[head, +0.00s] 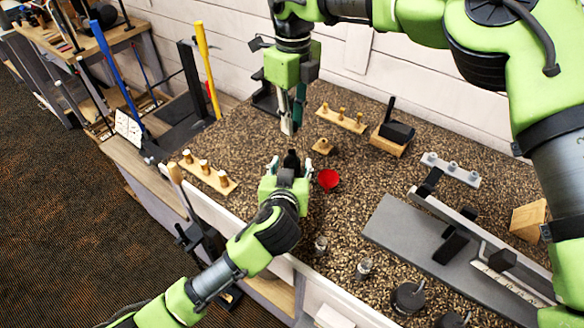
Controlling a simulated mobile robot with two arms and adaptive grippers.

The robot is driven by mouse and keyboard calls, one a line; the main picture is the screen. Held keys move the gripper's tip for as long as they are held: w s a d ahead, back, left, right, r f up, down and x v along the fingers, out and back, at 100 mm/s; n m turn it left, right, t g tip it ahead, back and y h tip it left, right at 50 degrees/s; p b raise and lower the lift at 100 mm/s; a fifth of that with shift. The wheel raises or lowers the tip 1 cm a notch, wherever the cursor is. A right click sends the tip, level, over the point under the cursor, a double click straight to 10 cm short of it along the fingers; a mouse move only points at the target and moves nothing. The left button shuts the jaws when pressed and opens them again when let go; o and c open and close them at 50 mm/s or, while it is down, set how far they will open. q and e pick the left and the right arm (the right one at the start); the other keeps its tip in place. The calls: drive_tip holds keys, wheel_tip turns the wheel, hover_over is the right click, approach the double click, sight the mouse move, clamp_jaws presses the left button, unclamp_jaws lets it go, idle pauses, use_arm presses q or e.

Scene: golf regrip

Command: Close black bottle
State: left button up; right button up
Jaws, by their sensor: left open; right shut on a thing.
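A small black bottle (291,158) stands on the speckled bench top, partly hidden by my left gripper. My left gripper (290,166) is open, with its fingers on either side of the bottle's lower part. I cannot tell whether they touch it. My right gripper (291,124) points down just above the bottle, apart from the left one. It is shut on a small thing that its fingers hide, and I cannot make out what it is. No loose cap is clearly visible.
A red cup (328,180) stands just right of the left gripper. Wooden peg blocks stand left (208,177) and behind (341,119). A grey fixture (400,229) fills the right. Small jars (364,267) stand near the front edge. Two clubs, blue and yellow (207,70), rise at the left.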

drive_tip(key=shift+s+r, duration=0.1)
use_arm(q)
drive_tip(key=shift+w, duration=0.1)
clamp_jaws()
use_arm(e)
drive_tip(key=shift+f, duration=2.5)
drive_tip(key=shift+f, duration=0.9)
drive_tip(key=shift+f, duration=0.55)
